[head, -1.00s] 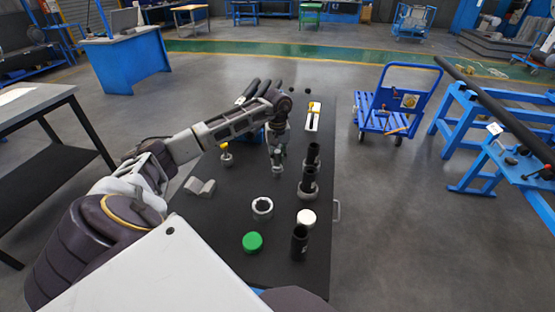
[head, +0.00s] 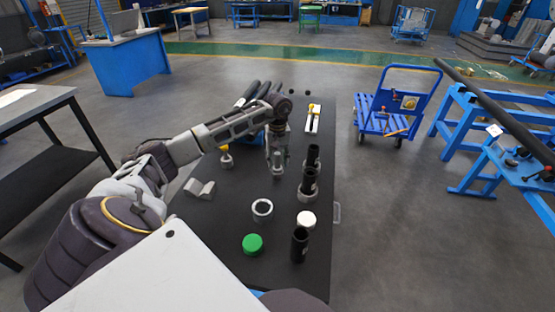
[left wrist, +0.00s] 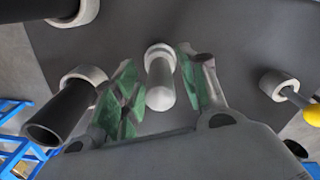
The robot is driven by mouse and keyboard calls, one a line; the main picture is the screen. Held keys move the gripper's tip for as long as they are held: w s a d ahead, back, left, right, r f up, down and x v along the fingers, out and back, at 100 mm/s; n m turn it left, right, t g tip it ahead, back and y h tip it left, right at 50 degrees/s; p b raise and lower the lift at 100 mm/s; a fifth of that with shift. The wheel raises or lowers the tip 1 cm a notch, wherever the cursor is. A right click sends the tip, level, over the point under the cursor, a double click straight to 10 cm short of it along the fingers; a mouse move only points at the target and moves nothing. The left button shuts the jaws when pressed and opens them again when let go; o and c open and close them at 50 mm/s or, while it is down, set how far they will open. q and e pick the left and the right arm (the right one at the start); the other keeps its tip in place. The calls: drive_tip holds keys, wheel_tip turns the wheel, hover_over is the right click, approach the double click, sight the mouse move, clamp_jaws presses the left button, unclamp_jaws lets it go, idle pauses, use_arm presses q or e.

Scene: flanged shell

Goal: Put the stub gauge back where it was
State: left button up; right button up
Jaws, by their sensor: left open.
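My left gripper (head: 277,167) is open, pointing down over the dark bench top. Between its green-padded fingers in the left wrist view is a pale grey cylinder (left wrist: 160,88) with a wider, lighter collar at its far end. It looks like the stub gauge, though I cannot be sure. The fingers stand on either side of it, not closed on it. In the head view the gripper mostly hides it. A yellow-topped piece with a pale ring base (head: 226,158) stands left of the gripper; it also shows in the left wrist view (left wrist: 281,86). My right gripper is not in view.
Black tubes in pale collars (head: 309,180) stand close right of the gripper. Nearer are a pale ring (head: 262,208), a green cap (head: 252,244), a white cap (head: 306,219) and a black tube (head: 299,245). A grey V-shaped block (head: 199,188) lies left. Bench between is clear.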

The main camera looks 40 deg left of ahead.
use_arm(q)
drive_tip(key=shift+r, duration=0.2)
drive_tip(key=shift+r, duration=5.95)
